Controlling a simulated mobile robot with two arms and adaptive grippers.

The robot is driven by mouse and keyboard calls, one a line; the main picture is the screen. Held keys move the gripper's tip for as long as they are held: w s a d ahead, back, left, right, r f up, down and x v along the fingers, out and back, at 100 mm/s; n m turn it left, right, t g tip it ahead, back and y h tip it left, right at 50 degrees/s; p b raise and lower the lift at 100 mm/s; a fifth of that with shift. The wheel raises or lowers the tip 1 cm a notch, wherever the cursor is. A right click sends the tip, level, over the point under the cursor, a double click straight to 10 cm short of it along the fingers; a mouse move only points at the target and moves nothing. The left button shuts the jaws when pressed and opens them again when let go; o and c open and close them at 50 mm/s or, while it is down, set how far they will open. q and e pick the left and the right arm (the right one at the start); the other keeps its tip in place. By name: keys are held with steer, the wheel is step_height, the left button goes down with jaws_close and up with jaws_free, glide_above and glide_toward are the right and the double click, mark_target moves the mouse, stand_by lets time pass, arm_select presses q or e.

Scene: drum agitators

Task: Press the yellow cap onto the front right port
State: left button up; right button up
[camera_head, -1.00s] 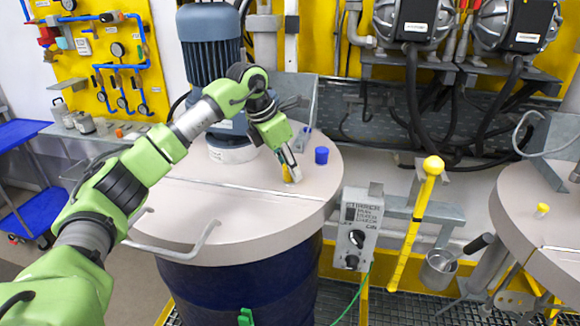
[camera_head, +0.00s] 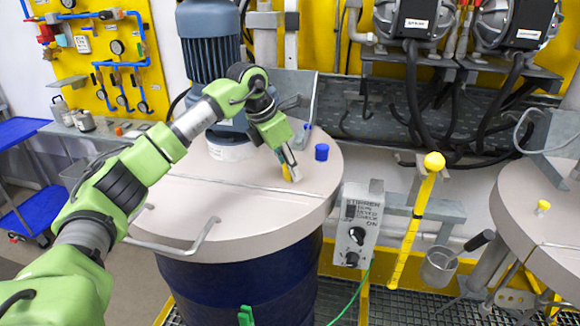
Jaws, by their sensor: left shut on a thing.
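My left gripper (camera_head: 291,172) is over the right part of the beige drum lid (camera_head: 215,210), pointing down. It is shut on the small yellow cap (camera_head: 286,173), which shows between and beside the fingertips at the lid surface. The fingers hide part of the cap and the port under it, so I cannot tell whether the cap is seated. A blue cap (camera_head: 321,152) stands on the lid just right of and behind the gripper. My right gripper is not in view.
A grey motor (camera_head: 210,45) rises from the lid's back. A control box (camera_head: 357,228) with knobs stands right of the drum. A yellow ball-topped dipstick (camera_head: 418,205) and a metal cup (camera_head: 438,268) hang further right. A second lid (camera_head: 520,210) carries another yellow cap (camera_head: 542,207).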

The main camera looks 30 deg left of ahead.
arm_select(q)
steer(key=shift+s+f, duration=0.1)
steer(key=shift+f, duration=0.2)
steer(key=shift+s+f, duration=0.1)
steer(key=shift+f, duration=0.2)
steer(key=shift+c, duration=1.1)
steer(key=o, duration=1.1)
steer(key=shift+o, duration=0.2)
steer(key=shift+r, duration=0.25)
step_height(320, 180, up, 4)
steer(key=p, duration=0.3)
steer(key=shift+r, duration=0.1)
steer(key=shift+w, duration=0.2)
